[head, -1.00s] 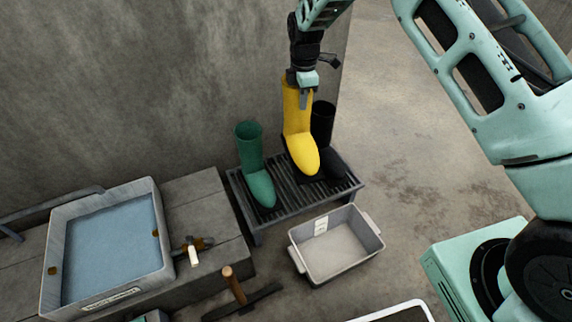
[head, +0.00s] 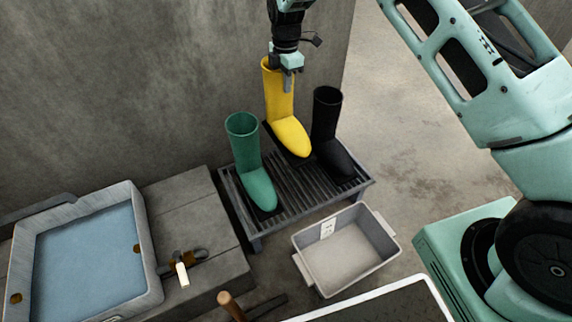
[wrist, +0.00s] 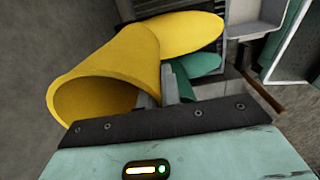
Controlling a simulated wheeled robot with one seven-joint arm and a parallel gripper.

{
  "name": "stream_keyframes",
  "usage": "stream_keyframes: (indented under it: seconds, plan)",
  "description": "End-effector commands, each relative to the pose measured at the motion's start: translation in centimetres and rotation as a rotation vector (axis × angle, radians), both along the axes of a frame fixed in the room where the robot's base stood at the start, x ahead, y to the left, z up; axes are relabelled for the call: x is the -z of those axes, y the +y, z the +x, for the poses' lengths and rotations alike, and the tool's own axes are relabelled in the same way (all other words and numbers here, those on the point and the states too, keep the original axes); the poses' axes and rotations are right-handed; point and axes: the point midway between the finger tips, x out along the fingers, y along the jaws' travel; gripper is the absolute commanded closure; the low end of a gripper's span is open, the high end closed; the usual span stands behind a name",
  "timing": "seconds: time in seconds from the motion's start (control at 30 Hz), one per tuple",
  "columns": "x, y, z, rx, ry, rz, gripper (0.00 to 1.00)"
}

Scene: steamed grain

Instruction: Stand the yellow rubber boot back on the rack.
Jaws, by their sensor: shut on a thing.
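The yellow boot (head: 283,115) is upright at the back of the slatted rack (head: 298,205), between the green boot and the black boot. Its toe points toward the front right. I cannot tell whether its sole touches the rack. My gripper (head: 287,80) is above it, shut on the rim of its shaft. In the wrist view the yellow boot (wrist: 110,75) shows its open top, with my gripper's fingers (wrist: 157,88) at the rim's edge.
A green boot (head: 250,165) stands on the rack's left and a black boot (head: 329,135) on its right. A grey bin (head: 345,250) sits in front. A water basin (head: 85,250) and a tap-like fitting (head: 182,268) are at left. A concrete wall rises behind.

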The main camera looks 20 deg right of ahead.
Motion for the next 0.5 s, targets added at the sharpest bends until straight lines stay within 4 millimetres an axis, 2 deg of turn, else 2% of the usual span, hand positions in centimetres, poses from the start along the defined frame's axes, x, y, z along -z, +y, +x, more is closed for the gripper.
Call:
stream_keyframes:
  seconds: [0.03, 0.33, 0.5]
  plan:
    - [1.0, 0.0, 0.1, 0.000, -0.002, 0.000, 1.00]
    - [2.9, 0.0, 0.0, 0.000, -0.001, 0.000, 1.00]
    - [5.4, 0.0, 0.0, 0.000, 0.000, -0.001, 1.00]
